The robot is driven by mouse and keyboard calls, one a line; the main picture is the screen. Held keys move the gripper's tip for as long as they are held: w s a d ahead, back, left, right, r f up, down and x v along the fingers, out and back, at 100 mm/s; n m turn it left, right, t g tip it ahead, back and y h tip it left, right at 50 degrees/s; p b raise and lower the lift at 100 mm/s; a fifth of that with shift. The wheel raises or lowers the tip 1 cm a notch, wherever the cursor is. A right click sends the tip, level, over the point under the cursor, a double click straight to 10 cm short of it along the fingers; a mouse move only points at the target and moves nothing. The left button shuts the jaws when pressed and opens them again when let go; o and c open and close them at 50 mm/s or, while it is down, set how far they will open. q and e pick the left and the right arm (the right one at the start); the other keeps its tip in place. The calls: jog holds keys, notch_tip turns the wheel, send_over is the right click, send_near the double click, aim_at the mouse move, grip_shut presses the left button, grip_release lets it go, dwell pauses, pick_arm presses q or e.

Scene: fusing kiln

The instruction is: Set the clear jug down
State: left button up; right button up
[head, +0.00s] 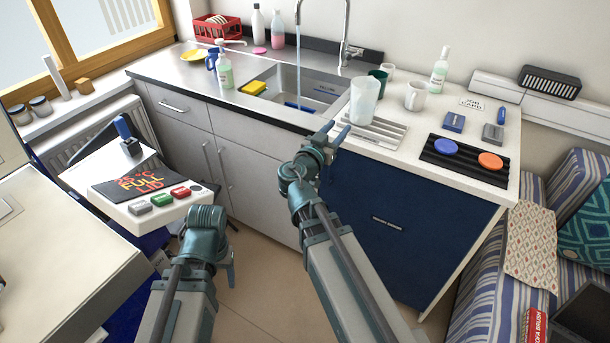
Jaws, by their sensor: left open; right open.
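The clear jug (365,98) stands upright, apparently on the back part of the grooved white drainer (378,138) beside the sink. My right gripper (328,132) is open at the counter's front edge, to the lower left of the jug and apparently apart from it. Nothing shows between its fingers. My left gripper (231,268) is open and empty, low over the floor in front of the cabinets. Its fingers are small and partly hidden by its own wrist.
The sink (290,90), with a running tap (344,45), is left of the drainer. A white mug (415,95) and a dark green cup (379,80) stand near the jug. A black ribbed mat (464,166) holds blue and orange discs. A white panel with buttons (135,207) stands at left.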

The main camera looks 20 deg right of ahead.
jog(key=s+a+f+n+g+y, duration=0.35)
jog(key=s+a+f, duration=0.2)
jog(key=f, duration=0.25)
jog(key=s+a+f+n+g+y, duration=0.3)
jog(key=s+a+f+g, duration=0.1)
jog(key=a+f, duration=0.4)
jog(key=s+a+f+n+g+y, duration=0.2)
jog(key=s+a+f+n+y, duration=0.1)
jog(key=s+a, duration=0.2)
jog(key=s+a+f+n+g+y, duration=0.2)
jog(key=s+a+f+n+y, duration=0.1)
jog(key=a, duration=0.4)
jog(key=s+n, duration=0.1)
jog(key=s, duration=0.1)
jog(key=shift+s+a, duration=0.3)
jog(key=shift+a, duration=0.05)
notch_tip(320, 180, up, 10)
jog(key=p, duration=1)
jog(key=shift+r, duration=0.2)
